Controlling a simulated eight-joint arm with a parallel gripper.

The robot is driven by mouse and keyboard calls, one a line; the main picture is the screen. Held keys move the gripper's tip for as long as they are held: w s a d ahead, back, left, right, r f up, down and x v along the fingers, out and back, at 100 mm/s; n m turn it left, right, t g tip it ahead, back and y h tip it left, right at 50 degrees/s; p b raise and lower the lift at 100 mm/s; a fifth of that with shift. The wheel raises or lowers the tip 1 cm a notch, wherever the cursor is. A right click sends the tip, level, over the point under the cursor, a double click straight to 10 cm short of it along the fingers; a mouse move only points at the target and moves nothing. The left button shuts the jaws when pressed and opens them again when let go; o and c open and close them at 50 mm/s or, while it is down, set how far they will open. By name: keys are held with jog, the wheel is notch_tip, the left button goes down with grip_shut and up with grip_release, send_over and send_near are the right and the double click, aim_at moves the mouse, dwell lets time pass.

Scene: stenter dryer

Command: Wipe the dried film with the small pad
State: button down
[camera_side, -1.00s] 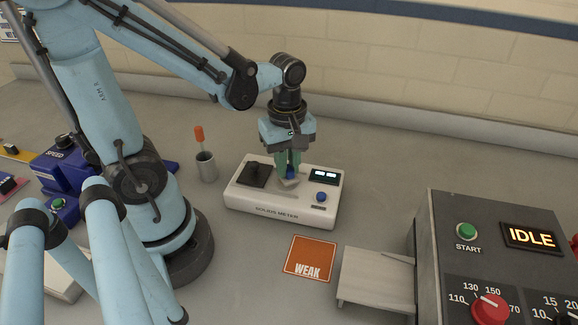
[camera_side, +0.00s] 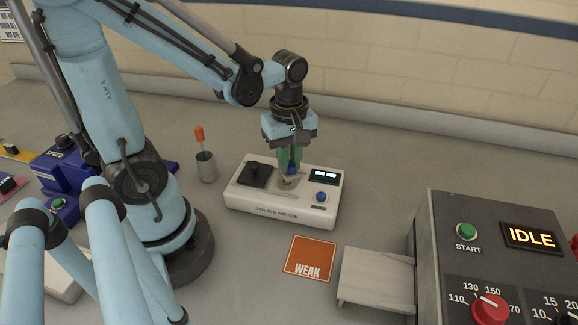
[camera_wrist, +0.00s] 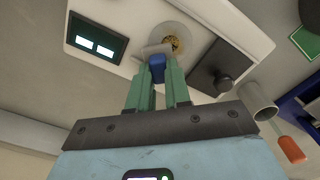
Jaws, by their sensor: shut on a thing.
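The white solids meter (camera_side: 262,207) stands on the bench, with a round pale dish (camera_wrist: 163,29) in its top. A brownish-yellow dried film (camera_wrist: 178,44) lies in the dish, and a bit of it shows in the side view (camera_side: 286,184). My gripper (camera_side: 290,165) is shut on the blue grip (camera_wrist: 157,68) of the small pad (camera_wrist: 152,50). The pale grey pad is at the dish's edge, beside the visible film. Whether the pad touches the dish I cannot tell. Part of the film may be hidden by the pad.
A dark square with a knob (camera_side: 254,172) is on the meter's left, and a display (camera_side: 324,176) and blue button (camera_side: 321,197) on its right. A grey cup (camera_side: 206,168) holds an orange-handled tool. An orange WEAK card (camera_side: 310,258) and the IDLE panel (camera_side: 490,215) are in front.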

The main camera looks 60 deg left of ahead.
jog(key=shift+w+a+r, duration=0.15)
jog(key=shift+w+a, duration=0.05)
jog(key=shift+a, duration=0.05)
jog(key=shift+r, duration=4)
jog(key=shift+s+d, duration=0.1)
jog(key=shift+d, duration=0.05)
jog(key=s+d+f+m, duration=0.2)
jog(key=s+d+m, duration=0.25)
jog(key=d, duration=0.35)
jog(key=s+d+f+m, duration=0.3)
jog(key=s+d+m, duration=0.1)
jog(key=s+d, duration=0.25)
jog(key=shift+n, duration=0.25)
jog(key=shift+w+d+f, duration=0.1)
jog(key=shift+w+f, duration=0.05)
jog(key=shift+f, duration=1.15)
jog(key=shift+w+d+f, duration=0.15)
jog(key=shift+w+f, duration=0.05)
jog(key=shift+f, duration=1.05)
jog(key=shift+w+d+f, duration=0.1)
jog(key=shift+w+f, duration=0.05)
jog(key=shift+f, duration=1.15)
jog(key=shift+f, duration=0.1)
